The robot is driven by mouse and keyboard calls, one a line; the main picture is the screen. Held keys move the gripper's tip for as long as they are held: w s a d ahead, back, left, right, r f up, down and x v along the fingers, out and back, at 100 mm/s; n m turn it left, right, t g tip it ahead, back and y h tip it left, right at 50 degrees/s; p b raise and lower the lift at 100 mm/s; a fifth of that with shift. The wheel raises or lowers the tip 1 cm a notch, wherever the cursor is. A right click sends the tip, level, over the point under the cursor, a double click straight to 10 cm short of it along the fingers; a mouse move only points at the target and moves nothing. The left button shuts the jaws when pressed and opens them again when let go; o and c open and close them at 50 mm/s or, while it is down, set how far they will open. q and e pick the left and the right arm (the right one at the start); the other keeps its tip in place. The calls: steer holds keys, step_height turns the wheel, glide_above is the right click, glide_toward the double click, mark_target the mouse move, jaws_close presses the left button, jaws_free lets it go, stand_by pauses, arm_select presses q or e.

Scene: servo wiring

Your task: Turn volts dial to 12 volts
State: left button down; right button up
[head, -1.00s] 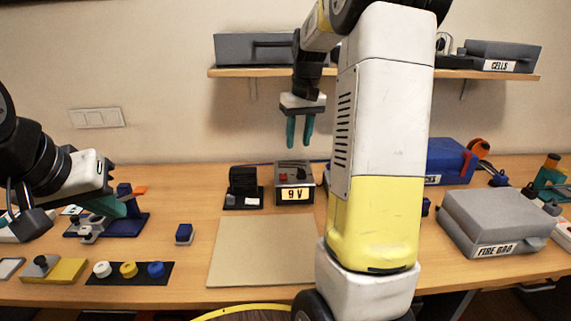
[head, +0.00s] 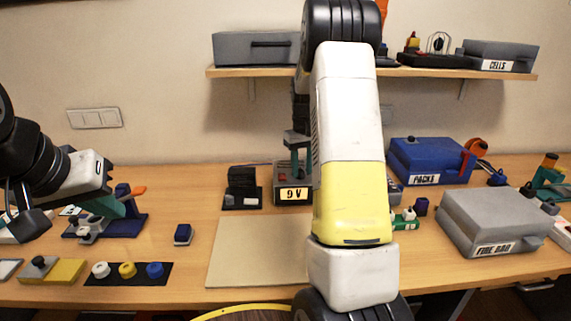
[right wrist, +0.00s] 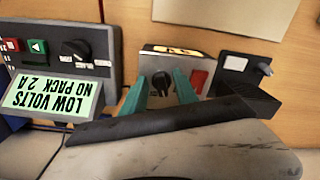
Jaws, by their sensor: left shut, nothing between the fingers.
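The volts box (head: 281,195), grey with a "9 V" display (head: 293,194), stands at the back of the table, partly hidden by my right arm. In the right wrist view its black dial (right wrist: 162,84) sits beside a red button (right wrist: 199,80). My right gripper (right wrist: 161,80) is open, with one green finger on each side of the dial and a gap visible on both sides. In the head view this gripper (head: 298,142) is just above the box, largely behind my arm. My left gripper (head: 122,207) is shut and empty at the left, over the table.
In the right wrist view a tester (right wrist: 60,75) reading "LOW VOLTS NO PACK 2 A" stands beside the volts box. A black block (head: 242,185) is to the box's left. A bare beige mat (head: 255,250) lies in front. Blue and grey cases (head: 430,160) stand at the right.

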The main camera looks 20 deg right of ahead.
steer(key=shift+c, duration=0.3)
jaws_close()
steer(key=shift+m, duration=0.5)
steer(key=m, duration=0.2)
steer(key=shift+a+m, duration=0.2)
steer(key=shift+m, duration=0.2)
steer(key=shift+w+a+m, duration=0.1)
steer(key=shift+a+m, duration=0.05)
steer(key=shift+m, duration=1.95)
steer(key=shift+o, duration=0.3)
jaws_free()
